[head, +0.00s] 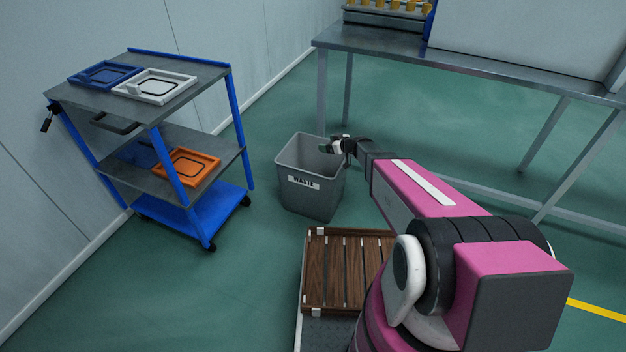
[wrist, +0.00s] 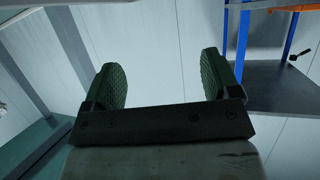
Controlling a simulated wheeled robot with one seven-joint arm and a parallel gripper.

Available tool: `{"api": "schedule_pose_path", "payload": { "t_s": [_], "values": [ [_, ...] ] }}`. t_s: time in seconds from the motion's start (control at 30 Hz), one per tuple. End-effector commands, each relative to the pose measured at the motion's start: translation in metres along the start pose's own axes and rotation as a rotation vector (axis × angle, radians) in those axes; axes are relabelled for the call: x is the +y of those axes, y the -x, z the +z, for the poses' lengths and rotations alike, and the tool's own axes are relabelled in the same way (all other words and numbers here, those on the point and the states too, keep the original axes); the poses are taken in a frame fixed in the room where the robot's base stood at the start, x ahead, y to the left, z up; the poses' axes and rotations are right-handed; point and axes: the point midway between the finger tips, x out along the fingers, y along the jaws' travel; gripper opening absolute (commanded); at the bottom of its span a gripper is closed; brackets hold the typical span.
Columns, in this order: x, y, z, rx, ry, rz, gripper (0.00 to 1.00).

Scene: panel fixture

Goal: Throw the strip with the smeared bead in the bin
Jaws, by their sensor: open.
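The grey bin (head: 312,198), labelled WASTE, stands on the green floor in the middle of the head view. My gripper (head: 329,147) is above the bin's right rim. In the wrist view its two green textured fingers (wrist: 162,80) stand wide apart with nothing between them. I cannot make out a strip with a smeared bead in either view. Most of the inside of the bin is hidden, so I cannot tell what lies in it.
A blue-framed cart (head: 207,90) at left carries a blue tray (head: 104,74), a white tray (head: 154,86) and an orange tray (head: 187,167). A brown slatted panel (head: 347,270) lies beside my arm. A metal bench (head: 480,63) stands at back right.

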Motion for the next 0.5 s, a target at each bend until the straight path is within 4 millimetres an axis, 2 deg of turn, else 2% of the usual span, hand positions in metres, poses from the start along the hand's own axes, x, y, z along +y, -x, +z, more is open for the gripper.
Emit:
{"api": "schedule_pose_path", "payload": {
  "t_s": [0.1,0.3,0.5],
  "values": [
    [-0.002,0.026,-0.001,0.000,0.000,0.002,0.82],
    [-0.002,0.062,-0.001,0.001,-0.001,0.001,0.82],
    [-0.001,0.085,0.000,0.000,0.000,0.001,0.82]
  ]
}}
